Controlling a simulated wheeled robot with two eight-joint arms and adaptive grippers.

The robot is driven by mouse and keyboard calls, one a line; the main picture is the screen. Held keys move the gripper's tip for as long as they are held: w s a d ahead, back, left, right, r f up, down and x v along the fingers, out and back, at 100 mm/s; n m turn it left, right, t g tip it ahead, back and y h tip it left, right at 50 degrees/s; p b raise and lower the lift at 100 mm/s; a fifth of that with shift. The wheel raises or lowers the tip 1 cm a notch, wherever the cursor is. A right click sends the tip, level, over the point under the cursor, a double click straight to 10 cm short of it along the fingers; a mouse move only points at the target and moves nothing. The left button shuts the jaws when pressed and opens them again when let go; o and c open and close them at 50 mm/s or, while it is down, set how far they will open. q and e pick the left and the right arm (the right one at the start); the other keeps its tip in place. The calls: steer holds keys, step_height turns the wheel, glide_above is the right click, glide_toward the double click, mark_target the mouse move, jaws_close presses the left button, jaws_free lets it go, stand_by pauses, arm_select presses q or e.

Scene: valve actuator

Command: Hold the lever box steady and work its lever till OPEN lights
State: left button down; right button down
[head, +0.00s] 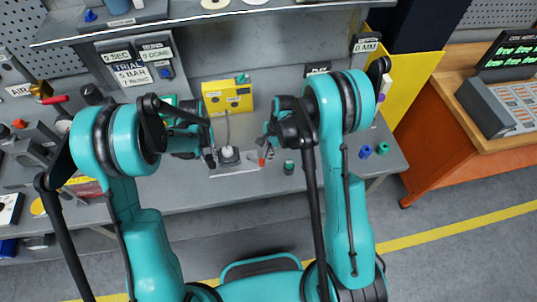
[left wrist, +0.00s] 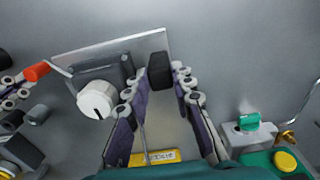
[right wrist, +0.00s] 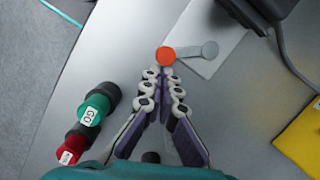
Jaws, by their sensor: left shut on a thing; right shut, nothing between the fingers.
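The lever box (head: 229,154) sits on a pale plate on the bench, with a white round knob (left wrist: 97,100) on its dark body. Its lever has an orange tip (left wrist: 37,72), also seen in the right wrist view (right wrist: 166,56). My left gripper (left wrist: 162,82) is shut on a black block (left wrist: 159,68) at the plate's edge. My right gripper (right wrist: 163,80) is shut and empty, its fingertips close beside the orange tip; contact is hard to tell. A yellow box (head: 228,97) stands behind, a cable running toward the lever box. I cannot read an OPEN light.
A green GO button (right wrist: 95,107) and a red button (right wrist: 72,146) stand left of my right gripper in its wrist view. A green-topped fitting (left wrist: 249,122) is right of my left gripper.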

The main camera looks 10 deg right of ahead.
steer(key=shift+s+a+m, duration=0.2)
steer(key=shift+s+m, duration=0.1)
steer(key=shift+m, duration=0.2)
steer(key=shift+s+a+m+t, duration=0.2)
steer(key=shift+s+a+m, duration=0.15)
steer(key=shift+m, duration=0.3)
steer(key=shift+s+a+m+t, duration=0.25)
steer(key=shift+s+m, duration=0.15)
steer(key=shift+m, duration=0.25)
steer(key=shift+s+a, duration=0.15)
steer(key=shift+a, duration=0.05)
steer(key=shift+s+a+m, duration=0.3)
steer(key=shift+s+a, duration=0.15)
steer(key=shift+a, duration=0.25)
